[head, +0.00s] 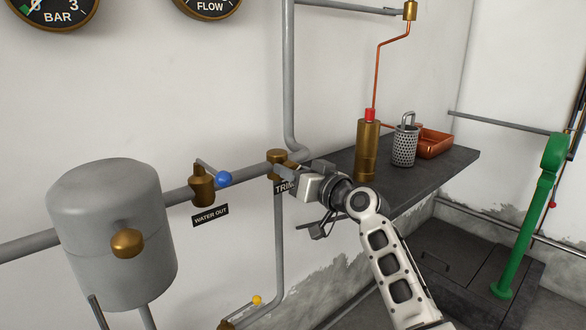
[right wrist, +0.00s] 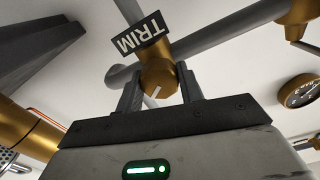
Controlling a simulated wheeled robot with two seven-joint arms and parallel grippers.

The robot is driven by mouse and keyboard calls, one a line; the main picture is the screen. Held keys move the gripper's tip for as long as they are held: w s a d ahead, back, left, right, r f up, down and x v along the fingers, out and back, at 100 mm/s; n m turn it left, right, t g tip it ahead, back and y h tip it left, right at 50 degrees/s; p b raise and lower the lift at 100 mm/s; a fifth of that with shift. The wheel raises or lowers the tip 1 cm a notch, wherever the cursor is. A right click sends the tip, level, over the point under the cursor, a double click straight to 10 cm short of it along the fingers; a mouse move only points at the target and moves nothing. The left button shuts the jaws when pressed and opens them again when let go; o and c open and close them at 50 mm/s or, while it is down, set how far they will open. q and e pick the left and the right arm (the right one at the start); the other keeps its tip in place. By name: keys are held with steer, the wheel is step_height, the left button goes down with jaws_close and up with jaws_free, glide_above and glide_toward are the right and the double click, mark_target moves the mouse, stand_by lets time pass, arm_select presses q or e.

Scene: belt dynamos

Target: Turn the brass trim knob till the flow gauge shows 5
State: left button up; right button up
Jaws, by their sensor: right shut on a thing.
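The brass trim knob (head: 277,158) sits on the grey wall pipe, above a black TRIM label (head: 283,187) that is partly hidden by my gripper. My right gripper (head: 284,172) reaches it from the lower right and is shut on it. In the right wrist view the knob (right wrist: 158,76), with a pale line on it, lies between the two dark fingers (right wrist: 160,92). The flow gauge (head: 208,7) is cut off by the top edge of the head view, so its reading is hidden. My left gripper is not in view.
A brass water-out valve (head: 203,188) with a blue-tipped lever is left of the knob, beside a grey tank (head: 112,230). A dark shelf (head: 425,178) at right holds a brass cylinder (head: 367,150), a perforated canister (head: 404,147) and a copper tray (head: 434,145).

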steer(key=shift+f+m+p, duration=0.15)
steer(key=shift+m+p, duration=0.2)
steer(key=shift+m, duration=0.75)
steer(key=o, duration=1)
steer(key=shift+s, duration=0.1)
steer(key=v, duration=1.6)
